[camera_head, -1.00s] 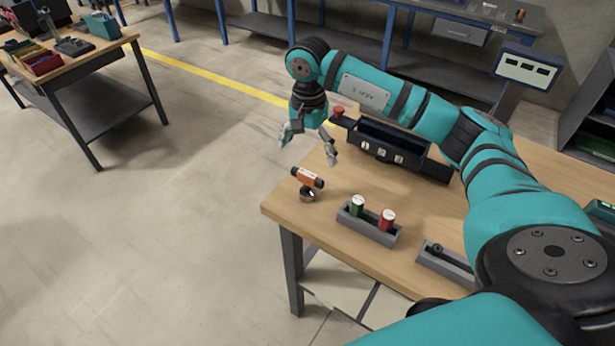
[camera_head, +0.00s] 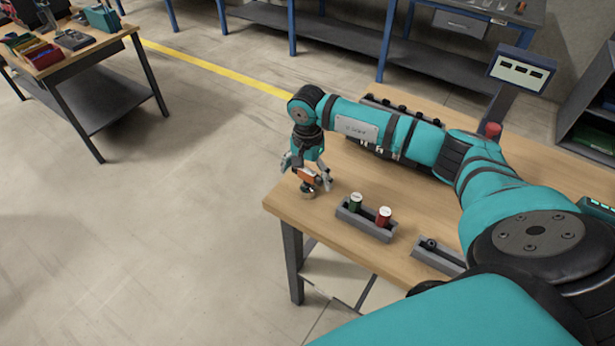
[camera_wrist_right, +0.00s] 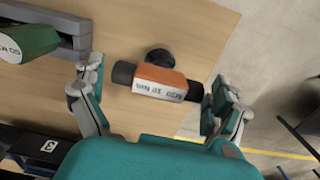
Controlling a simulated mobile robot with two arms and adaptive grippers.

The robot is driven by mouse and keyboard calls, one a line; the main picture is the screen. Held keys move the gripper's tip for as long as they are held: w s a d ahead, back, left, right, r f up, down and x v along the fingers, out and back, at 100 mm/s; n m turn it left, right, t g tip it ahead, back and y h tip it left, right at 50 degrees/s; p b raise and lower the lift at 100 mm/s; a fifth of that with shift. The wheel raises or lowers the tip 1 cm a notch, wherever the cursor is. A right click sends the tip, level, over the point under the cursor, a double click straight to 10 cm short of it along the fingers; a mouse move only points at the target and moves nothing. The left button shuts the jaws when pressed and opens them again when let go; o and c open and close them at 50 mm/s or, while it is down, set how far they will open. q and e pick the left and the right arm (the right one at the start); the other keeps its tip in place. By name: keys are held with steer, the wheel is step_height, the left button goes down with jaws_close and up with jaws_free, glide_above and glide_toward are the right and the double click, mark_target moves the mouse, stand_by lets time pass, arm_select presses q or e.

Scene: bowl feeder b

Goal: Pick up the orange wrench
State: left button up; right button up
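The orange wrench (camera_head: 308,174) has black ends and a white label. It rests on a small round stand (camera_head: 306,191) near the table's left corner. In the right wrist view, the wrench (camera_wrist_right: 160,83) lies across the space between my right gripper's fingers, its label reading "M20 10 Nm". My right gripper (camera_head: 306,173) is open and low around the wrench, one finger near each end. The right wrist view shows the right gripper (camera_wrist_right: 160,75) with a gap at the left finger; contact at the right finger is unclear. My left gripper is out of view.
A grey holder (camera_head: 366,223) with a green can (camera_head: 355,202) and a red can (camera_head: 384,216) stands close to the right gripper. Another grey holder (camera_head: 437,257) is further right. A dark box (camera_head: 369,142) sits behind, partly hidden by my arm. The table edge is close on the left.

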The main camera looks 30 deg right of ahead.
steer(key=c, duration=1.3)
steer(key=shift+r, duration=0.15)
